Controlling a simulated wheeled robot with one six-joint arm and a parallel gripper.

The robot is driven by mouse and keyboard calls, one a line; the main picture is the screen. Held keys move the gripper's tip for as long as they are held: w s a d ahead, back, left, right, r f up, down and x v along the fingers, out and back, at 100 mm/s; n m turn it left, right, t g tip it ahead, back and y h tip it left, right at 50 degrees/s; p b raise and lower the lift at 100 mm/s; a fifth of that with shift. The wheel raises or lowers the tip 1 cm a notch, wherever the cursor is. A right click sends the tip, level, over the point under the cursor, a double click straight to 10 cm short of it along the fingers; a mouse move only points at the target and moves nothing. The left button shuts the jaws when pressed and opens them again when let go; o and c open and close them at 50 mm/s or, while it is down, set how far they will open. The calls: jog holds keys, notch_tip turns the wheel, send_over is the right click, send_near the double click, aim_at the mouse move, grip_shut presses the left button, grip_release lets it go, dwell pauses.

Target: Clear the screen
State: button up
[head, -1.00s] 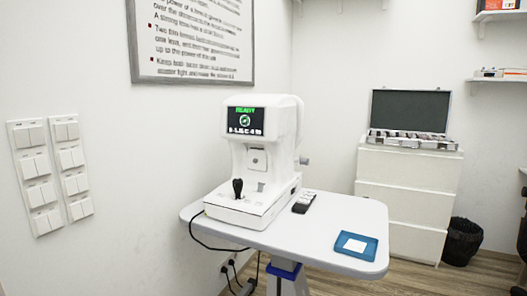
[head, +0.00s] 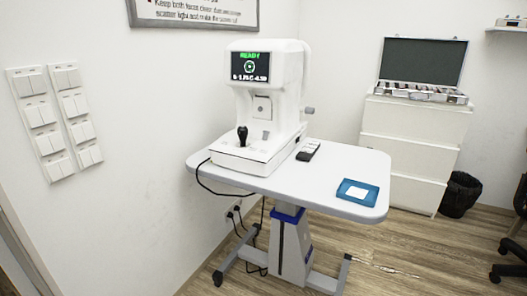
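The screen (head: 250,67) is on the upper front of a white eye-testing machine (head: 292,75). It is lit, with green "READY" text at the top, a round mark in the middle and a line of white characters below, too small to read surely. A black joystick (head: 242,136) stands on the machine's base, with a small grey knob (head: 266,135) to its right. The machine stands on a pale table (head: 330,160). My gripper is not in view.
A dark remote-like object (head: 308,151) and a blue tray (head: 343,187) with a white sheet lie on the table. A black cable (head: 215,193) hangs off its left edge. Behind are white drawers (head: 410,155) with an open case and a black bin (head: 460,195). Wall switches (head: 55,120) are left.

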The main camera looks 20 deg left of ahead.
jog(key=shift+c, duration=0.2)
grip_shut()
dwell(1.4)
